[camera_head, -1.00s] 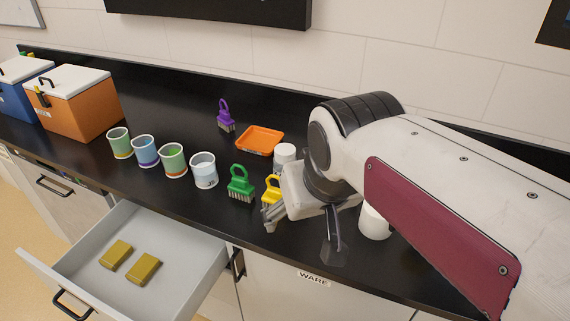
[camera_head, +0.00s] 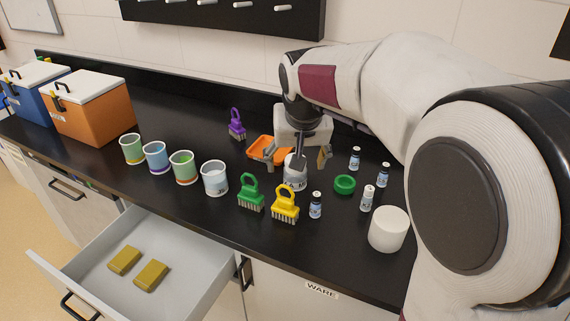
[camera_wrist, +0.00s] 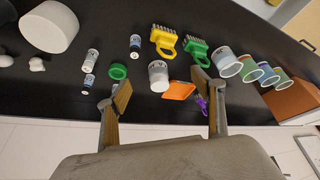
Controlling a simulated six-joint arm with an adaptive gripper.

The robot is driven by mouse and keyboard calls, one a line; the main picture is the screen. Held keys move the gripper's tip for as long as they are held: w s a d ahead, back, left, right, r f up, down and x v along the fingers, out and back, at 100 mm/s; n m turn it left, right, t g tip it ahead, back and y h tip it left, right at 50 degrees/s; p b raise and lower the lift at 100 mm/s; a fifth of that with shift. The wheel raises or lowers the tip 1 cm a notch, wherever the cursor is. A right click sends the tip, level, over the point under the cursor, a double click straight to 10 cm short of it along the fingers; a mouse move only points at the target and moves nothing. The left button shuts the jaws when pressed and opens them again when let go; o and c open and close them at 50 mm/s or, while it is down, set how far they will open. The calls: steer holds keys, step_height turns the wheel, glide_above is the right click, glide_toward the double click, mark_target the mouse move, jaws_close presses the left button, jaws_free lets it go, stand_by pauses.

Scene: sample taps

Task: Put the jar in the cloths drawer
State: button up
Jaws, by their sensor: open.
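The white jar (camera_head: 295,179) with a printed label stands upright on the black counter, behind the yellow brush. It also shows in the wrist view (camera_wrist: 158,80). My gripper (camera_head: 297,156) is open and empty above and behind the jar. In the wrist view the two fingers (camera_wrist: 162,92) are spread, with the jar in line with the gap between them. Part of the jar's top is hidden by my gripper in the head view. The open drawer (camera_head: 190,277) at the lower left holds two folded mustard cloths (camera_head: 124,260).
Green (camera_head: 250,196) and yellow (camera_head: 285,205) brushes stand in front of the jar. An orange tray (camera_head: 262,147) lies close behind left. A green ring (camera_head: 344,184), small vials (camera_head: 367,199) and a large white cylinder (camera_head: 388,230) are right. Several cups (camera_head: 214,178) line the left.

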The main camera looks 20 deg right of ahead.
steer(key=m, duration=0.2)
glide_above(295, 172)
steer(key=shift+h, duration=0.3)
steer(key=f, duration=1)
steer(key=shift+w+f, duration=0.25)
steer(key=shift+w+d+f, duration=0.15)
steer(key=shift+w+f, duration=0.25)
steer(key=shift+f, duration=0.05)
steer(key=shift+f+g, duration=0.1)
steer(key=shift+g, duration=0.2)
steer(key=shift+x, duration=1.2)
steer(key=shift+x, duration=2.6)
steer(key=c, duration=1.3)
